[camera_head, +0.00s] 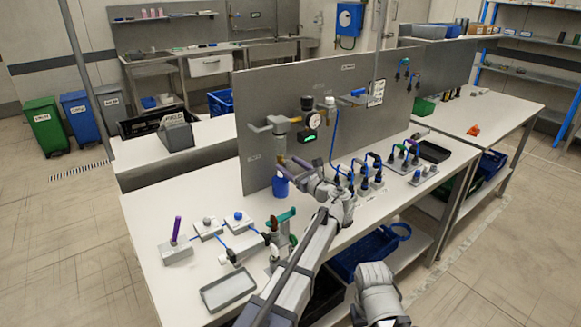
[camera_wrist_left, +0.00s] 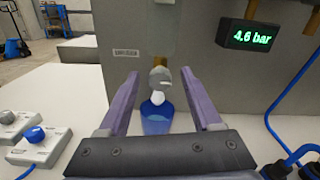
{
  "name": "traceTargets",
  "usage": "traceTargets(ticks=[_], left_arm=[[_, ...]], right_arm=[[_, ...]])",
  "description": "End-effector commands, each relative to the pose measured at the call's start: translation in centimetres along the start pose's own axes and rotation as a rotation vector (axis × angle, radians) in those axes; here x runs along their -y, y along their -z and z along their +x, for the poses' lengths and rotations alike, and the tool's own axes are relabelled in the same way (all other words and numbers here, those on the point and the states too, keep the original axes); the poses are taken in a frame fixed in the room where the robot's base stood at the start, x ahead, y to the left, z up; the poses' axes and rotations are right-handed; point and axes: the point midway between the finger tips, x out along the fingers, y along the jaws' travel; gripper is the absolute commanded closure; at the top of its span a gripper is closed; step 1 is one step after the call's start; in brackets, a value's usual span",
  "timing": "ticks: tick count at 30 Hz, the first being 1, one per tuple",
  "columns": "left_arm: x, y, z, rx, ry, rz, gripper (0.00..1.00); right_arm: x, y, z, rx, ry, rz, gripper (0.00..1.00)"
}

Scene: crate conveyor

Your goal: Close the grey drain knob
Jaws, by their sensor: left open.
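The grey drain knob (camera_wrist_left: 160,77) shows in the left wrist view, in front of a brass fitting on the grey panel. A white piece hangs under it, above a blue cup (camera_wrist_left: 156,124). My left gripper (camera_wrist_left: 160,73) is open, its two purple fingers apart with the knob seen between them; contact does not show. In the head view my left gripper (camera_head: 291,165) is at the foot of the panel, by the blue cup (camera_head: 280,186), and the knob is hidden or too small to tell.
The grey panel (camera_head: 262,85) stands behind, with a gauge and a display (camera_wrist_left: 266,35) reading 4.6 bar. Blue hoses and fittings (camera_head: 365,175) stand right of the gripper. Valve blocks (camera_head: 176,248) and a grey tray (camera_head: 228,290) lie at the left front of the bench.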

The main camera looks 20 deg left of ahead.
Motion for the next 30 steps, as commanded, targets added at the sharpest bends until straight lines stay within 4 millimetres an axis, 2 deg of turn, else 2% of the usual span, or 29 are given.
traceTargets(ticks=[2, 18, 30], left_arm=[[-0.01, 0.0, -0.01, 0.0, 0.0, 0.0, 0.39], [-0.01, 0.0, -0.03, 0.0, 0.0, 0.0, 0.99], [-0.02, 0.0, -0.03, 0.0, 0.0, -0.019, 1.0]], right_arm=[[0.0, 0.0, 0.0, 0.0, 0.0, 0.0, 0.5], [0.0, 0.0, 0.0, 0.0, 0.0, 0.0, 0.5], [0.0, 0.0, 0.0, 0.0, 0.0, 0.0, 0.5]])
